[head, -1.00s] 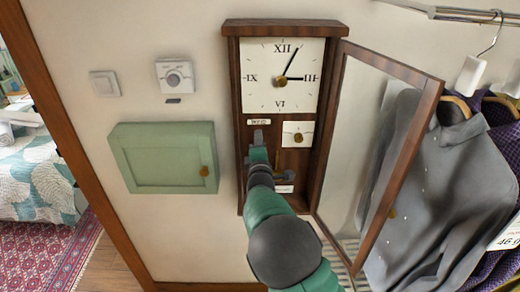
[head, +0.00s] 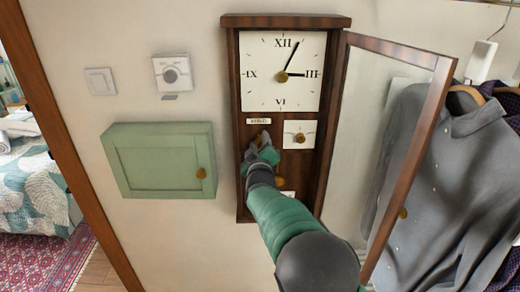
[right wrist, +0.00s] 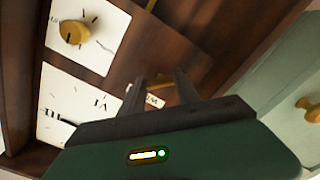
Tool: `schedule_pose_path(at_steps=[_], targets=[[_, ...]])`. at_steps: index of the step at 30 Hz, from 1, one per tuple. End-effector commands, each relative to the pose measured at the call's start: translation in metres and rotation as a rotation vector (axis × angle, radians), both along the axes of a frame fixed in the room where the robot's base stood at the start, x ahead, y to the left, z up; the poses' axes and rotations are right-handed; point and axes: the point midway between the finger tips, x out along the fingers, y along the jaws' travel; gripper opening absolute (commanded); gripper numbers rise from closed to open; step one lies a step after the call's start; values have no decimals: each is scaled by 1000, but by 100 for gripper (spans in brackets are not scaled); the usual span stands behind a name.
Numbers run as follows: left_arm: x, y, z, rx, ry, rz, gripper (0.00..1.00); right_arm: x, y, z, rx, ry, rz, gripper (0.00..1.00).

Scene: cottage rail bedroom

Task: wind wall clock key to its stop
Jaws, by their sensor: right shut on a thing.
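The wall clock (head: 331,100) has a dark wooden case and a white face (head: 260,70) with Roman numerals. Its glazed door (head: 408,180) stands open to the right. My right gripper (head: 262,148) is inside the case below the face, shut on a small brass key (head: 264,135). The right wrist view shows the brass key (right wrist: 160,83) between the dark fingers (right wrist: 165,90), which partly hide it. A small white dial (head: 290,127) with a brass knob (head: 300,138) is just right of the gripper. My left gripper is not in view.
A green cabinet (head: 160,185) with a brass knob hangs left of the clock. A thermostat-like dial (head: 172,73) and a switch (head: 100,81) are above it. A grey shirt (head: 430,170) hangs right, behind the open door. A bed (head: 35,190) shows at far left.

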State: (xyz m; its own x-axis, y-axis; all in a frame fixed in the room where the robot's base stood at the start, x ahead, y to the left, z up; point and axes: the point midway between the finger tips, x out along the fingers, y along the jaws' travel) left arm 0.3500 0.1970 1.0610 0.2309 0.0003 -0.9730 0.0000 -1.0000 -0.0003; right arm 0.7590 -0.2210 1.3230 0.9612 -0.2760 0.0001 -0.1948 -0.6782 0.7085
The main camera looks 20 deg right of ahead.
Motion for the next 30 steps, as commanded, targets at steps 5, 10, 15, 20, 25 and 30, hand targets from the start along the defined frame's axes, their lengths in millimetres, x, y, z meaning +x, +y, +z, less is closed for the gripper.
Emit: schedule_pose_path(at_steps=[5, 10, 15, 20, 25, 30], targets=[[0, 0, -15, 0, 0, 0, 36, 1, 1, -2, 161, -50, 2, 0], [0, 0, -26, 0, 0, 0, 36, 0, 1, -1, 315, -95, 1, 0], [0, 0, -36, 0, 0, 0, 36, 1, 1, -1, 471, -140, 1, 0], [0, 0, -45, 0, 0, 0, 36, 0, 1, -1, 617, -182, 2, 0], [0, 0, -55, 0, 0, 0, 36, 1, 1, 0, 771, -228, 2, 0], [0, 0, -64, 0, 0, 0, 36, 1, 1, 0, 926, -272, 2, 0]])
